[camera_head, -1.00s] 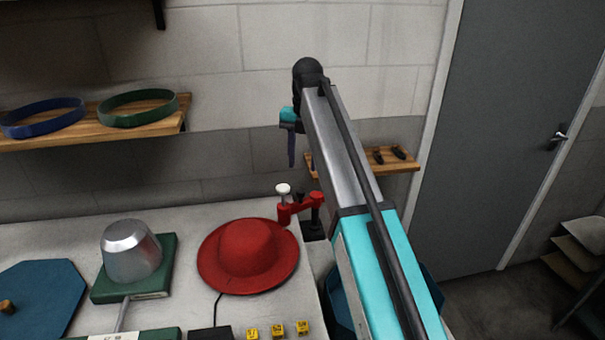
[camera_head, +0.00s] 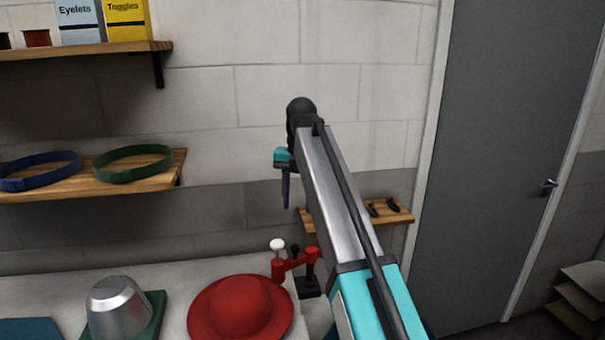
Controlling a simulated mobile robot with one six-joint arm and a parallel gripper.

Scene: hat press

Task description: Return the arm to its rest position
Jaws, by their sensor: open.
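My arm (camera_head: 345,205) reaches up and away from the lower right, in front of the wall. Its far end is a dark joint with a teal part. Below it hangs a thin dark finger of my gripper (camera_head: 286,188), pointing down, clear of the table and seen nearly edge-on. Nothing shows held in it. The other finger is hidden or too small to make out.
A red hat (camera_head: 238,308), a metal hat block (camera_head: 118,307) on a green base and a red press clamp (camera_head: 295,263) stand on the table below. Hat bands lie on the left shelf (camera_head: 60,192). A small shelf (camera_head: 345,220) is behind my arm. A grey door (camera_head: 500,150) is at right.

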